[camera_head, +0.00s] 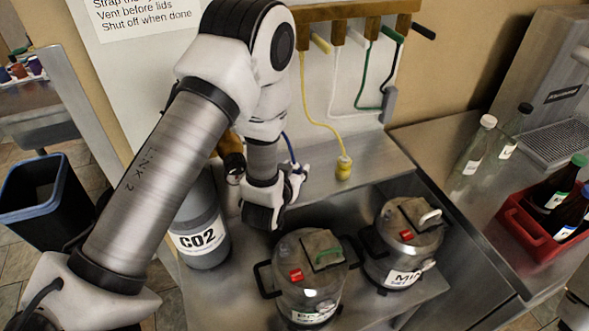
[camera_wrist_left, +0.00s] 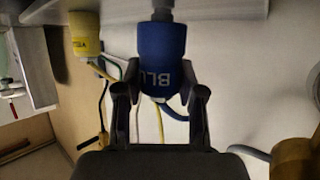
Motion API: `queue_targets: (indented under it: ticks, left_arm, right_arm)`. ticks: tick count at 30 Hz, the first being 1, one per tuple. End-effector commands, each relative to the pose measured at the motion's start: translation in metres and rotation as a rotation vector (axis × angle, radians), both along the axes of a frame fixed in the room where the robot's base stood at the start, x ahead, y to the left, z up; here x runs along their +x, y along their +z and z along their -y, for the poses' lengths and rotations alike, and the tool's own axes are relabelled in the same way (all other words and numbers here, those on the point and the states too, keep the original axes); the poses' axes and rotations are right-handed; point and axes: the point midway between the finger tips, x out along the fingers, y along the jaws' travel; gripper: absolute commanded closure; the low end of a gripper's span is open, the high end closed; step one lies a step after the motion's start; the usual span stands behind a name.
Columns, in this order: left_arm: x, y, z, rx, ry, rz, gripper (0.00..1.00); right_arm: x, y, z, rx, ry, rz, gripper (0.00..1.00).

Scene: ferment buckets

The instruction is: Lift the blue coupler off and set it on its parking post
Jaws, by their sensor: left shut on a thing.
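My left gripper (camera_head: 297,177) is shut on the blue coupler (camera_wrist_left: 162,50), seen clearly in the left wrist view with a finger on either side. A grey stem (camera_wrist_left: 163,12) meets the coupler's end at the top of that picture; I cannot tell whether they are still joined. In the head view the coupler is mostly hidden by my gripper, and only a blue hose (camera_head: 288,149) shows above it. I cannot make out which post is the blue one's parking post. My right gripper is not in view.
A yellow coupler (camera_head: 343,168) hangs or stands right of my gripper. Two lidded pots (camera_head: 287,298) (camera_head: 408,218) stand in front. A CO2 cylinder (camera_head: 199,228) is at left. Hoses hang from a wooden rail (camera_head: 352,10). Bottles and a red crate (camera_head: 527,232) are at right.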

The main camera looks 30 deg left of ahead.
Motion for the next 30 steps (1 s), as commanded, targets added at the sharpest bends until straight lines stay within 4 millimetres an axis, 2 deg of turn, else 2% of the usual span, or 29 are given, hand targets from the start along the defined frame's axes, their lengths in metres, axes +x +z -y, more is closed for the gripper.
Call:
queue_targets:
  ticks: [18, 30]
  left_arm:
    - [0.0, -0.01, 0.0, 0.0, 0.0, 0.0, 1.0]
    - [0.0, -0.01, 0.0, 0.0, 0.0, 0.0, 1.0]
  right_arm:
    - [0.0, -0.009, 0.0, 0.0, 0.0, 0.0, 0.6]
    - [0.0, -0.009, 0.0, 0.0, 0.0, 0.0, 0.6]
